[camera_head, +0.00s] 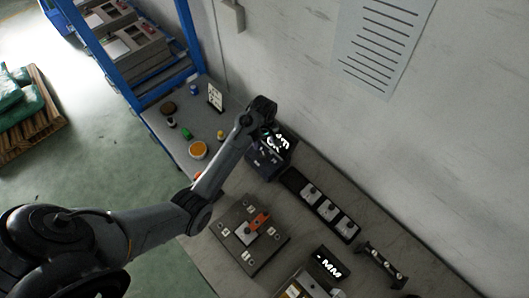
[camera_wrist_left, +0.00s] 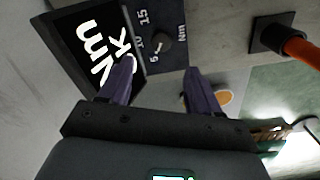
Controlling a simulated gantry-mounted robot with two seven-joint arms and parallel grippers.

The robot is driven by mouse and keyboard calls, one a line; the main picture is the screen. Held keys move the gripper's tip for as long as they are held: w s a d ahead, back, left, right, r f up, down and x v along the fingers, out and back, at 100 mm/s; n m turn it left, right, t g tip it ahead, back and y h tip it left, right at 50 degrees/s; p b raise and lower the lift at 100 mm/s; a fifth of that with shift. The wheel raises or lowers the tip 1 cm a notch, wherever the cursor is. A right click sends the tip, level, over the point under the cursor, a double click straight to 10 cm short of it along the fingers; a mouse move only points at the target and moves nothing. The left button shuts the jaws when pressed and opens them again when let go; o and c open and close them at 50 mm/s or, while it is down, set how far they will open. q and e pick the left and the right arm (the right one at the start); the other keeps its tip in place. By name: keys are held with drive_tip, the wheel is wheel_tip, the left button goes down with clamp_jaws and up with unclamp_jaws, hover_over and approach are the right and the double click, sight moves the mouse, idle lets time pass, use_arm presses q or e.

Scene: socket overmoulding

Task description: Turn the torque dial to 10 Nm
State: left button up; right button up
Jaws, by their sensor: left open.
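The torque unit (camera_head: 268,160) is a dark box with a lit screen, standing on the bench by the wall. In the left wrist view its screen (camera_wrist_left: 97,42) shows large white letters reading "Nm" and "OK". Beside it is the dark round torque dial (camera_wrist_left: 163,41), with the marks 5, 10 and 15 and "Nm" around it. A light mark on the dial's lower left side lies toward the 5. My left gripper (camera_wrist_left: 160,66) is open, its two fingers apart on either side below the dial, not closed on it. In the head view the left gripper (camera_head: 262,108) is over the unit, partly hiding it.
A dark tray with several light parts (camera_head: 325,207) stands right of the unit. A fixture plate (camera_head: 265,262) with an orange lever (camera_head: 257,223) lies in front. A second lit display (camera_head: 329,264) is at the lower right. An orange-topped container (camera_head: 198,150) and small items stand left.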

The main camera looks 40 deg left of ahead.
sight(264, 154)
use_arm(q)
wheel_tip(264, 154, down, 10)
drive_tip(key=shift+r, duration=0.25)
drive_tip(key=shift+c, duration=0.4)
drive_tip(key=c, duration=1)
